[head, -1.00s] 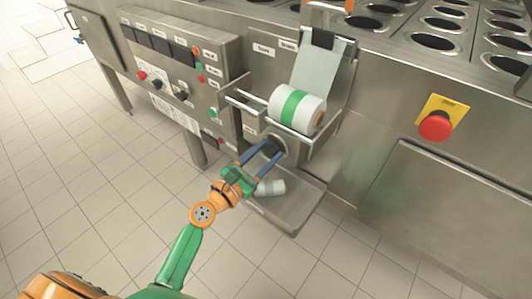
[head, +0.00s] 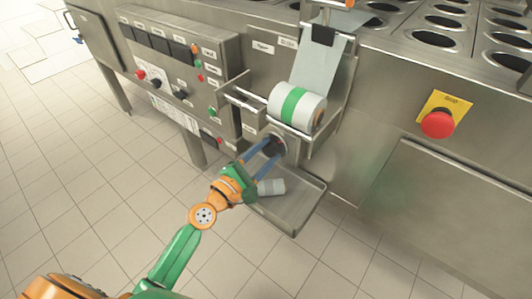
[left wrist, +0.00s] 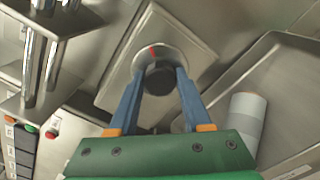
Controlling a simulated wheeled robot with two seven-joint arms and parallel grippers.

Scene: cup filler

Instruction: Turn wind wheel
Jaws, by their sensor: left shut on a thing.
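The wind wheel (head: 274,146) is a dark knob on a steel plate below the film roll. It also shows in the left wrist view (left wrist: 159,78), on a round silver base with a red mark at its top. My left gripper (head: 264,152) has its two blue fingers on either side of the knob and is shut on it. In the left wrist view the gripper (left wrist: 158,85) has a fingertip at each side of the knob. My right gripper is not in view.
A white roll with a green band (head: 297,108) sits above the knob. A small grey roll (head: 271,187) lies in the steel tray (head: 292,212) below. A control panel (head: 180,75) is at the left, a red emergency button (head: 438,124) at the right.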

